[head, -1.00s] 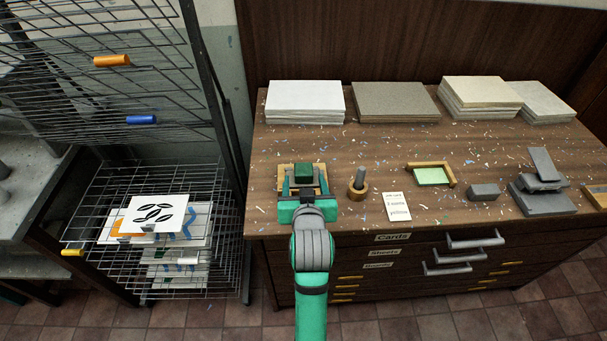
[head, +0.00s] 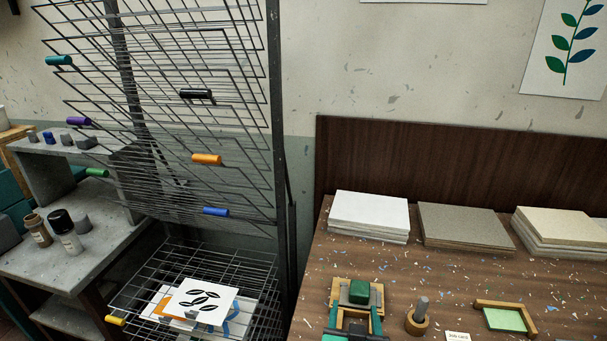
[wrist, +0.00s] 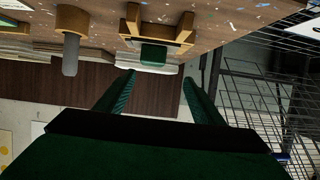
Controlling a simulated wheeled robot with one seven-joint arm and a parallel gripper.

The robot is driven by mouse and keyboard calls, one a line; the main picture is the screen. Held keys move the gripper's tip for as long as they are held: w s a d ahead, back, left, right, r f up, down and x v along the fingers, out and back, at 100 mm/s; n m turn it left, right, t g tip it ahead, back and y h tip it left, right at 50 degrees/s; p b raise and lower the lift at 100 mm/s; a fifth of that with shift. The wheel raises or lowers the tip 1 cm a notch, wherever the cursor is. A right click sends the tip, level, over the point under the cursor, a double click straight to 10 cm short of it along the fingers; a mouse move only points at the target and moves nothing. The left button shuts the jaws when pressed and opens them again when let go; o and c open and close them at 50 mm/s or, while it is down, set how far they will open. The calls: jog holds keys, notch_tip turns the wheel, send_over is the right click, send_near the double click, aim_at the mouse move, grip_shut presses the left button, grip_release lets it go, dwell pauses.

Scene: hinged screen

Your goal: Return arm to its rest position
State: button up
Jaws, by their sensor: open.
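My gripper (head: 356,314) is at the bottom of the head view, low over the cabinet top, with its green fingers spread. In the head view the fingers line up with the sides of a small wooden holder (head: 345,284) bearing a dark green block (head: 359,291). In the wrist view my gripper (wrist: 156,79) is open with nothing between its fingers. The wooden holder (wrist: 158,22) and green block (wrist: 153,55) appear upside down beyond the fingertips. Most of my arm is below the head view's edge.
A peg in a round wooden base (head: 417,317) and a wooden-edged green tray (head: 505,319) stand to the right. Paper stacks (head: 368,213) line the back. A wire rack (head: 200,110) stands left, with a leaf print (head: 203,300) on its lower shelf.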

jog(key=s+a+f+n+t+y, duration=0.1)
jog(key=a+f+y, duration=0.3)
jog(key=a, duration=0.8)
jog(key=a+f+n+y, duration=0.1)
jog(key=a+f+y, duration=0.35)
jog(key=a, duration=0.75)
jog(key=s+d+f+h, duration=0.1)
jog(key=s+f, duration=0.2)
jog(key=s, duration=0.3)
jog(key=s+d+f+m+t+h, duration=0.1)
jog(key=s+f, duration=0.2)
jog(key=s, duration=0.3)
jog(key=s+d+f+h, duration=0.2)
jog(key=s+f, duration=0.1)
jog(key=s, duration=0.4)
jog(key=s+d+r+n, duration=0.1)
jog(key=s+d+r, duration=0.1)
jog(key=s, duration=0.5)
jog(key=s+d+r+n, duration=0.1)
jog(key=s+d+r, duration=0.1)
jog(key=s, duration=0.5)
jog(key=shift+s+d+r+h, duration=0.15)
jog(key=shift+s+r+h, duration=0.2)
jog(key=shift+h, duration=0.1)
jog(key=shift+s, duration=0.1)
